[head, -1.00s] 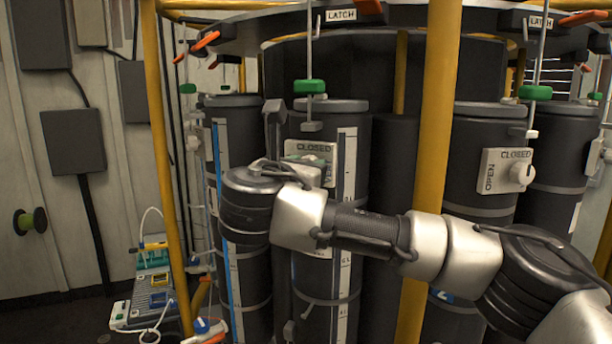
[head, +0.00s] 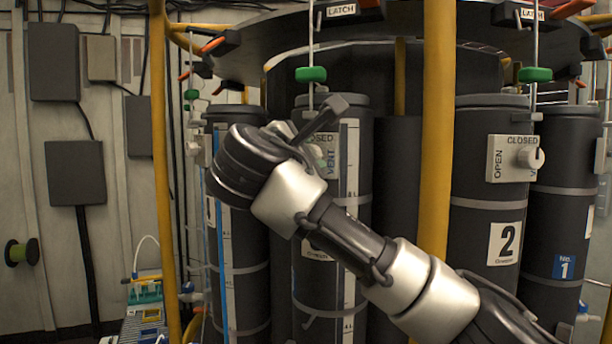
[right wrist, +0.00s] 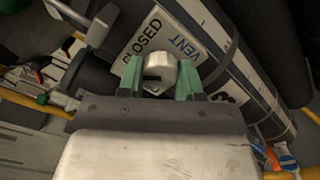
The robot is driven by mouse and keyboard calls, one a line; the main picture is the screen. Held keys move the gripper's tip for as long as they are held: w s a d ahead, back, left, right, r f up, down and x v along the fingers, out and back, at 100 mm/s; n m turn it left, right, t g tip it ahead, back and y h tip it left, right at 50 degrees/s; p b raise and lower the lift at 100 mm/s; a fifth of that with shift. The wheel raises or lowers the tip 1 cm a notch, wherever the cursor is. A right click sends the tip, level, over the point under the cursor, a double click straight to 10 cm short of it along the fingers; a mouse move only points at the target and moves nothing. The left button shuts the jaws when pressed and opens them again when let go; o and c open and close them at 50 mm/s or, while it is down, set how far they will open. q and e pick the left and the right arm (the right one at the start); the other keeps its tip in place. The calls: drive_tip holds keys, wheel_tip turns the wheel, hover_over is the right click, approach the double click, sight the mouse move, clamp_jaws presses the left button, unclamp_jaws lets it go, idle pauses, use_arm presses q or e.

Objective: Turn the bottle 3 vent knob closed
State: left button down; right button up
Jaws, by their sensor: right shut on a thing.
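The bottle 3 vent plate (head: 327,140), with CLOSED and VENT lettering, is on the dark bottle (head: 333,106) left of the yellow post. My right wrist hides much of the plate and its knob in the head view. In the right wrist view the plate (right wrist: 185,33) is tilted, and the pale round vent knob (right wrist: 160,70) sits between the green fingers of my right gripper (right wrist: 162,84). The gripper is shut on the knob. Part of a 3 shows on the bottle beside the fingers. My left gripper is in neither current view.
A yellow post (head: 438,150) stands right of the bottle, behind my right arm. Bottle 2's vent plate (head: 500,158) is farther right. A green rod handle (head: 311,74) hangs above bottle 3. Grey wall boxes (head: 75,172) are at the left.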

drive_tip(key=shift+m+b, duration=1.65)
drive_tip(key=shift+m, duration=1.65)
drive_tip(key=o, duration=0.9)
drive_tip(key=shift+s, duration=0.15)
drive_tip(key=b+v, duration=0.4)
drive_tip(key=v, duration=0.6)
drive_tip(key=shift+s+a, duration=0.15)
drive_tip(key=shift+s, duration=0.15)
